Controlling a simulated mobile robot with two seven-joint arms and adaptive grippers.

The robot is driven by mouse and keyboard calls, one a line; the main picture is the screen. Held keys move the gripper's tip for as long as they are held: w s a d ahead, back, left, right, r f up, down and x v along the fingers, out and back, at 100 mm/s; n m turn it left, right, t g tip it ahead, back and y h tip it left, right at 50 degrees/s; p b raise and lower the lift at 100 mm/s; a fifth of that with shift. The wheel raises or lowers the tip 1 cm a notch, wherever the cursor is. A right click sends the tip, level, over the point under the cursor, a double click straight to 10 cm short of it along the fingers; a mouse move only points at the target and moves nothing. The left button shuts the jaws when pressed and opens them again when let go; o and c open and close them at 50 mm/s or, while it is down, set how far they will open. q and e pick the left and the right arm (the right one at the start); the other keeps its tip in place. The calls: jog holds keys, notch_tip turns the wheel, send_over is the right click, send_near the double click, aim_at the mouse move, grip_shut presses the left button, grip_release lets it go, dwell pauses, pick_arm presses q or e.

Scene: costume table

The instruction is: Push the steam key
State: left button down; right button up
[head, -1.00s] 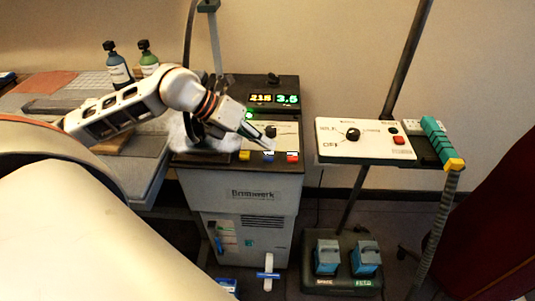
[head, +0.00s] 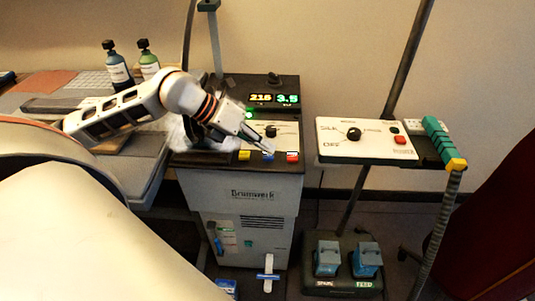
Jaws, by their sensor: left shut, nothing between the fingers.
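A grey steam unit marked like "Brunnwerk" (head: 253,196) stands in the middle. Along its front edge sit a yellow key (head: 244,155), a blue key (head: 268,156) and a red key (head: 292,157). Their labels are too small to read, so I cannot tell which is the steam key. My left gripper (head: 265,147) is shut and empty, its tips pointing down just behind the blue key. I cannot tell whether they touch it. My right gripper is not in view.
A dial (head: 270,132) and a lit display (head: 273,98) are behind the keys. A white control panel (head: 365,140) with a knob and red button stands at right. Two blue foot pedals (head: 346,258) are below. Bottles (head: 118,67) stand on the left table.

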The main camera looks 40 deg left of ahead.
aim_at(265, 155)
pick_arm(q)
jog(key=shift+f, duration=0.4)
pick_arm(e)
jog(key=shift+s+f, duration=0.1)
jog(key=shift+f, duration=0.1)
pick_arm(q)
jog(key=shift+r, duration=0.1)
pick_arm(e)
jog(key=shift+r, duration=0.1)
pick_arm(q)
jog(key=shift+r, duration=0.85)
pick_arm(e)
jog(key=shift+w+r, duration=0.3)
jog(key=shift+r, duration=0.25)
pick_arm(q)
jog(key=shift+r+p, duration=0.15)
jog(key=shift+p, duration=0.15)
notch_tip(265, 155, up, 2)
jog(key=shift+r+p, duration=0.1)
jog(key=shift+p, duration=0.45)
notch_tip(265, 155, up, 4)
jog(key=shift+f+p, duration=0.2)
jog(key=shift+p, duration=0.7)
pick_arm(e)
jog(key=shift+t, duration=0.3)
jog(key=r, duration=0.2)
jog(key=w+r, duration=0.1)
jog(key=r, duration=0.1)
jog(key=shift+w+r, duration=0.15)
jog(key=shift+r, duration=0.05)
